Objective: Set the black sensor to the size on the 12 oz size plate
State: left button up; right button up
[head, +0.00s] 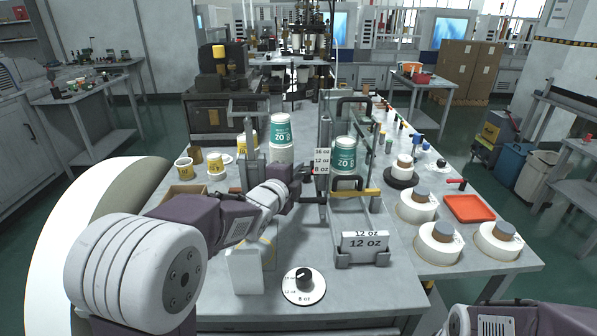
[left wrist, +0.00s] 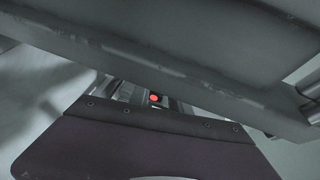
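A white size plate (head: 322,161) stands upright mid-table and reads 16 oz, 12 oz and 8 oz from top to bottom. My left arm reaches in from the left, and my left gripper (head: 308,190) is at the lower left of this plate, close to a dark upright frame. Its fingers are small and partly hidden, so I cannot tell whether they are open or touching anything. The black sensor is not clearly distinguishable there. In the left wrist view, a red spot (left wrist: 154,98) shows between dark surfaces. My right gripper is not in view; only part of the arm shows.
A 12 oz sign (head: 365,243) stands in a holder at the front. A dial (head: 304,280) with a black knob lies left of it. Green-labelled cup stacks (head: 281,131) (head: 345,154) stand in the rig. A red tray (head: 469,208) lies at right.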

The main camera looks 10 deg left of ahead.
pick_arm(q)
jog(key=shift+w+d, duration=0.1)
jog(key=shift+w, duration=0.5)
grip_shut()
jog(key=shift+f, duration=0.1)
dwell(0.9)
